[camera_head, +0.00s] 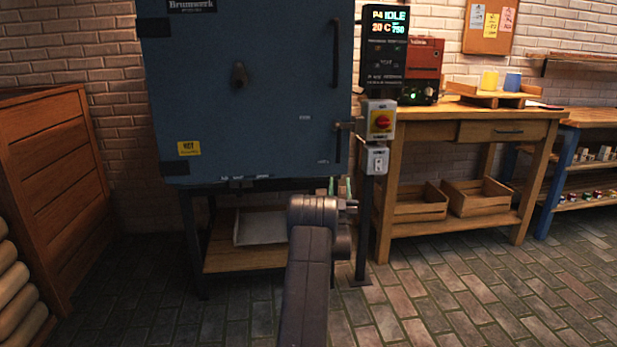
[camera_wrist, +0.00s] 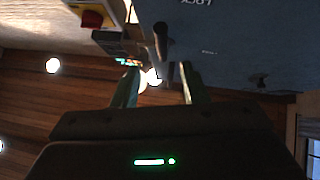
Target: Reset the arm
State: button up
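My gripper (camera_head: 340,187) shows in the head view just below the lower right corner of the blue kiln (camera_head: 260,110), partly hidden by my own arm. In the wrist view my gripper (camera_wrist: 157,85) has its two greenish fingers spread apart, with nothing held between them. The kiln's door (camera_wrist: 235,40) fills the upper right of that view. A dark door handle (camera_wrist: 161,42) shows beyond the fingertips; I cannot tell how far off it is. The kiln door looks shut in the head view.
A post with a display (camera_head: 386,45) and a red-yellow switch (camera_head: 381,120) stands right of the kiln. A wooden cabinet (camera_head: 50,170) stands left. The brick floor (camera_head: 470,300) at front right is clear.

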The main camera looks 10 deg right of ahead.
aim_at(339, 155)
jog(key=b+x, duration=0.2)
jog(key=x, duration=1.1)
jog(key=shift+r+b, duration=0.1)
jog(key=shift+b, duration=0.25)
jog(key=shift+s, duration=0.1)
jog(key=p+v, duration=0.3)
jog(key=v, duration=1.1)
jog(key=b+x, duration=0.3)
jog(key=x, duration=1)
jog(key=shift+w+r, duration=0.15)
jog(key=shift+w, duration=0.1)
jog(key=shift+w+r, duration=0.2)
jog(key=shift+r, duration=0.1)
jog(key=shift+a+m+g+h+p, duration=0.3)
jog(key=shift+a+m+h, duration=0.05)
jog(key=shift+m+h, duration=0.6)
jog(key=shift+a+m+g+h+p, duration=0.3)
jog(key=shift+m+h, duration=0.55)
jog(key=shift+m, duration=0.2)
jog(key=shift+s, duration=0.1)
